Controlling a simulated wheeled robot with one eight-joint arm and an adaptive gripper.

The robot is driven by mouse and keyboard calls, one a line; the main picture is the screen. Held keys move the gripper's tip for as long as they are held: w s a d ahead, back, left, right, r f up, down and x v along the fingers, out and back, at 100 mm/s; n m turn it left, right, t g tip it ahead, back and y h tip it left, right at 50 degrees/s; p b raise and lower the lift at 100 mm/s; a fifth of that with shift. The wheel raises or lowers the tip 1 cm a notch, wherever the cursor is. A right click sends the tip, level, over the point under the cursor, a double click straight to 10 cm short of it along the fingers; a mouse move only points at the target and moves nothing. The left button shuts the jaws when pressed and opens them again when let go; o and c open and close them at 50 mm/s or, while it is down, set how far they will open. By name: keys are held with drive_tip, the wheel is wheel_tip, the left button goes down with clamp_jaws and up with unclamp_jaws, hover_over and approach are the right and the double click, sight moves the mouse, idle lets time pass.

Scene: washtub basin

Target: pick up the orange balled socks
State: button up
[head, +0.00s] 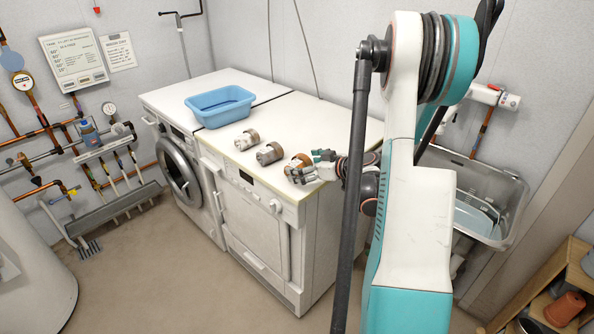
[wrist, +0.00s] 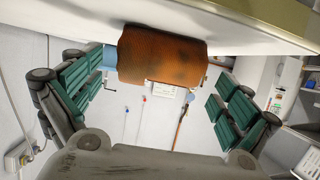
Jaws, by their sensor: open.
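The orange balled socks (head: 299,160) lie near the front right corner of the white machine top, partly hidden by my gripper (head: 312,170) in the head view. In the wrist view the orange socks (wrist: 163,55) are a rust-coloured roll with dark patches, at the top centre. My gripper (wrist: 160,75) is open there, with green-padded fingers to the left and right of the roll. The fingers do not appear closed on it. I cannot tell whether either one touches it.
Two grey-brown rolls (head: 270,154) (head: 246,139) sit in a row to the left of the socks. A blue basin (head: 220,104) stands farther back on the machines. The machine top's front edge (head: 250,183) is close to the socks. A grey sink (head: 475,190) is at the right.

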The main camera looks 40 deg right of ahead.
drive_tip(key=x, duration=0.3)
drive_tip(key=shift+d+b, duration=0.1)
drive_tip(key=shift+b, duration=0.25)
drive_tip(key=c, duration=1.1)
drive_tip(key=shift+r, duration=0.1)
drive_tip(key=shift+c, duration=0.2)
